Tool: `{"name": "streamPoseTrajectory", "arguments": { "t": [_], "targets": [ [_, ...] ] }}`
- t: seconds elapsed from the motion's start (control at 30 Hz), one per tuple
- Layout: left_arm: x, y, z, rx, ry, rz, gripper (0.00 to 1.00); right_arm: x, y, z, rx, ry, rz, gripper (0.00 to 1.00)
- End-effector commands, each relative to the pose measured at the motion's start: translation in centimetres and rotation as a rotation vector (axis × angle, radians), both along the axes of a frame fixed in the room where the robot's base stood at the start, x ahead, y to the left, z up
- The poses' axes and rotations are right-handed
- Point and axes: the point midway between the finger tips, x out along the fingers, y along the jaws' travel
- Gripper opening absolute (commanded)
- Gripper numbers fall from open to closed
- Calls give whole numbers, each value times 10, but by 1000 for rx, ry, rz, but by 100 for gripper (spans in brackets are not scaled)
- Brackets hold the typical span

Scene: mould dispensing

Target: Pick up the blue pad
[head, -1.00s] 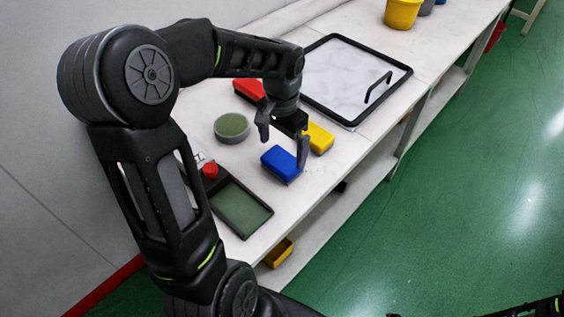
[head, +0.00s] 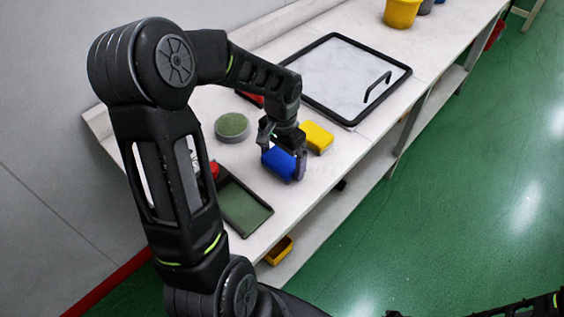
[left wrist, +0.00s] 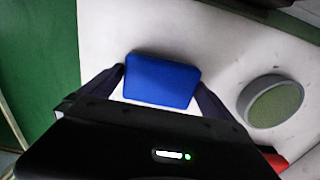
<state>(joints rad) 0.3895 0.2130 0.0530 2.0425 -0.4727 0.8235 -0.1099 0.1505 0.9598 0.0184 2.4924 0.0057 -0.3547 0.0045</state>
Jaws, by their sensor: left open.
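The blue pad (head: 278,163) lies on the white bench in the head view, and it also shows in the left wrist view (left wrist: 160,80). My left gripper (head: 283,168) is open over the pad, with one finger on each side of it. In the left wrist view its fingers (left wrist: 160,82) flank the pad's left and right ends. I cannot tell whether either finger touches the pad. My right gripper is not in view; only a dark part of my right arm shows at the lower right edge of the head view.
A yellow pad (head: 317,137) lies just behind the blue one. A round green-topped dish (head: 232,126) and a dark-rimmed green tray (head: 243,207) are nearby. A partly hidden red pad (head: 253,98) and a framed clear panel with a handle (head: 350,75) lie farther back.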

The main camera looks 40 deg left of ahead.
Motion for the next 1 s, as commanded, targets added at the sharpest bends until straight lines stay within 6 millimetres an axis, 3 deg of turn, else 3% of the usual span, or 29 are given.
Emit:
{"name": "streamPoseTrajectory", "arguments": {
  "t": [0.4,1.0],
  "targets": [
    [0,0,0,0,0,0,99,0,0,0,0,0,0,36],
    [0,0,1,0,0,0,50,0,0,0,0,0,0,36]
  ]
}}
